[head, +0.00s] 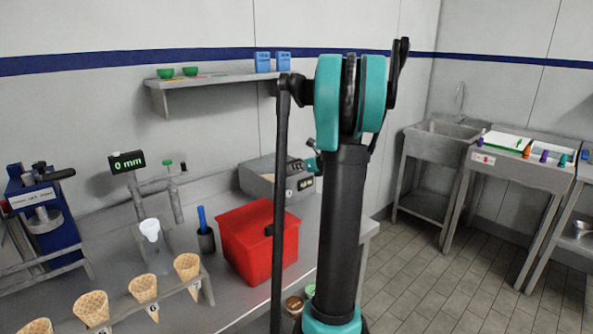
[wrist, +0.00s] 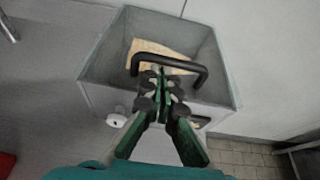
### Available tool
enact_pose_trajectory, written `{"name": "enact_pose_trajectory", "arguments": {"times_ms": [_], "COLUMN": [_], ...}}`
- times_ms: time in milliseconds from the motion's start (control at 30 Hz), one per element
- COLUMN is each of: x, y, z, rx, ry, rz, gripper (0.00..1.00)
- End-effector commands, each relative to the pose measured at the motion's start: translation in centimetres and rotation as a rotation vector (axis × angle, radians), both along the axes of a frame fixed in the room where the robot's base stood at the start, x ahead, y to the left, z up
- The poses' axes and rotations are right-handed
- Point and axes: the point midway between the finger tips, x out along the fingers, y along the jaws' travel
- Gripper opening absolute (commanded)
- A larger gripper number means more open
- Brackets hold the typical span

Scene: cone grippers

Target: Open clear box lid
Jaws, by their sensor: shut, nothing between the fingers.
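The clear box (wrist: 103,70) fills the middle of the wrist view, with greyish see-through walls and a beige piece (wrist: 150,50) visible inside. A black bar handle (wrist: 190,66) crosses above it, seemingly on the lid; I cannot tell whether the lid is lifted. My gripper (wrist: 160,78) is shut and empty, its fingertips overlapping the handle's middle in the picture. Whether they touch it is unclear. In the head view a grey box (head: 256,178) at the back of the counter appears to be the same box, partly hidden by my arm and the red container.
The red container (head: 258,240) stands in front of the box on the counter. A cone rack (head: 170,290) with waffle cones and a blue press (head: 50,215) are at left. A wall shelf (head: 215,80) hangs above. Tiled floor is open at right, before the sink (head: 450,135).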

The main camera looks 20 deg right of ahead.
Motion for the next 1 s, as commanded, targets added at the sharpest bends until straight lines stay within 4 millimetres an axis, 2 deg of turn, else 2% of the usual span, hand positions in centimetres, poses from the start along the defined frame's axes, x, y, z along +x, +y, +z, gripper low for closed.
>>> {"name": "enact_pose_trajectory", "arguments": {"times_ms": [467,867,1000], "x": [2.2,6.4,7.8], "y": [0.9,2.4,2.8], "z": [7.5,13.9,15.4], "rx": [-0.099,-0.2,-0.196], "ry": [0.271,0.547,0.539], "rz": [0.003,0.003,0.001], "gripper": [0.0,0.0,0.0]}}
